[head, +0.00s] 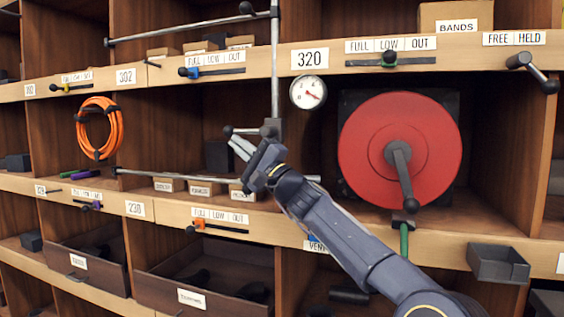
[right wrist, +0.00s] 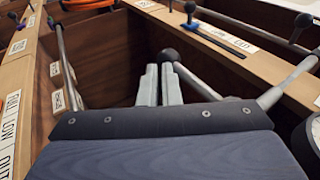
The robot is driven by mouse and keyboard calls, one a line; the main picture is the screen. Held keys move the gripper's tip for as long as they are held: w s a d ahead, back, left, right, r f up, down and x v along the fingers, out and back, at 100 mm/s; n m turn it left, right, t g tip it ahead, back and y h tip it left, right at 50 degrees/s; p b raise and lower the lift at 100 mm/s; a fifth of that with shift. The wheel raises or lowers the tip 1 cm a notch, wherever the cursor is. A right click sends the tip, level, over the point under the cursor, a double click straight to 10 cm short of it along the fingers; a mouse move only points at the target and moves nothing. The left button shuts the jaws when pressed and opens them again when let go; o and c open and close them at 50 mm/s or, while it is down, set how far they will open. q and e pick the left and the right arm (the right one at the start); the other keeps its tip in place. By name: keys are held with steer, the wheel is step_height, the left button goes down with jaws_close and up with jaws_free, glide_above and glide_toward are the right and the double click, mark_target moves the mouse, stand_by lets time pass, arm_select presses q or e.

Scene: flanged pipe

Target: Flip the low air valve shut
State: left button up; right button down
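A grey vertical pipe (head: 275,70) runs down past the 320 shelf to a dark valve block (head: 272,126). The lower valve's lever ends in a black ball knob (head: 228,131) and points left, about level. In the right wrist view the knob (right wrist: 168,55) sits just beyond the fingertips, its rod running down to the right. My right gripper (head: 239,147) is just below the lever; its two pale fingers (right wrist: 161,70) are together with nothing between them. Whether they touch the lever, I cannot tell. An upper lever has a similar knob (head: 246,8). My left gripper is not in view.
A round gauge (head: 308,93) hangs right of the pipe. A red wheel (head: 372,150) with a grey crank stands further right. A horizontal rail (head: 160,174) crosses below the lever, before small boxes. Sliders (head: 210,72) line the shelf edges. An orange hose coil (head: 98,128) hangs left.

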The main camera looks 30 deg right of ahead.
steer(key=shift+a+f, duration=0.15)
steer(key=shift+f, duration=0.05)
steer(key=b+v, duration=0.3)
steer(key=v, duration=0.4)
steer(key=shift+s+d, duration=0.3)
steer(key=shift+s, duration=0.05)
